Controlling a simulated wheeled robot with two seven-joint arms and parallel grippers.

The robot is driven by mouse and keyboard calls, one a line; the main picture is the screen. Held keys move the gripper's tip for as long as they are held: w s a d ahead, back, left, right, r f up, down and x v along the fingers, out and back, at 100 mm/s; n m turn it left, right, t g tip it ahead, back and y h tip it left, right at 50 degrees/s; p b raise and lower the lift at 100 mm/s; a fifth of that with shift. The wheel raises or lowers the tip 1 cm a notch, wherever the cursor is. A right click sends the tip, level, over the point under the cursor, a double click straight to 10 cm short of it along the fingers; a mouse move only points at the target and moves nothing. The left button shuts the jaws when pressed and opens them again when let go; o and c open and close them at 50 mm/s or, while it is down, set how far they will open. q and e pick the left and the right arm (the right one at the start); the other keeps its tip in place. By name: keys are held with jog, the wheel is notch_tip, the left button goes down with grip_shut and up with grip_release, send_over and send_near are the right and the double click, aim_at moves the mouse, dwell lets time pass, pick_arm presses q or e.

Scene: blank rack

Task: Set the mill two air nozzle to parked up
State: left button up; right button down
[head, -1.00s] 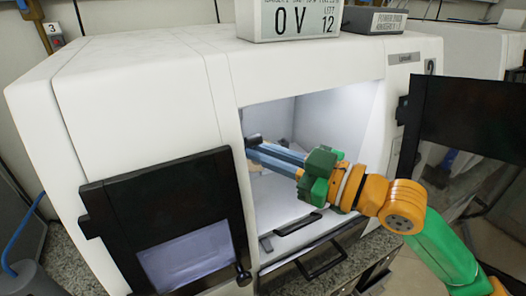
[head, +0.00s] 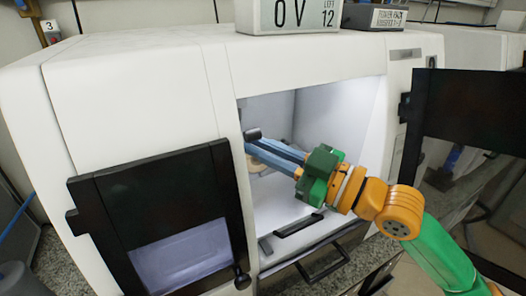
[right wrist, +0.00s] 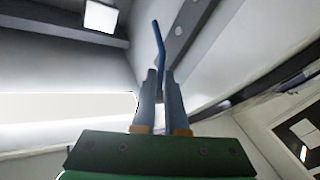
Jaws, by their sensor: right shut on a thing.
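The mill (head: 140,85) is a white enclosure with a lit chamber (head: 340,120). My right gripper (head: 252,150) reaches into the chamber from the right, its long blue-grey fingers pointing left. In the right wrist view my right gripper (right wrist: 163,75) is shut on the air nozzle (right wrist: 157,32), a thin blue rod with a bent upper part that sticks out past the fingertips. The nozzle's lower end is hidden between the fingers. In the head view I cannot make out the nozzle. My left gripper is not in view.
A dark door panel (head: 160,200) with a window stands at the opening's left. Another dark panel (head: 470,115) stands at the right. A dark cylinder (head: 252,134) is close to the fingertips. A white display box (head: 290,15) sits on top. The chamber's right side is clear.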

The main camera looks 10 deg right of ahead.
jog(key=c, duration=1.2)
grip_release()
jog(key=shift+c, duration=0.2)
jog(key=shift+w+a, duration=0.1)
jog(key=shift+a, duration=0.05)
jog(key=b+v, duration=0.5)
jog(key=v, duration=0.2)
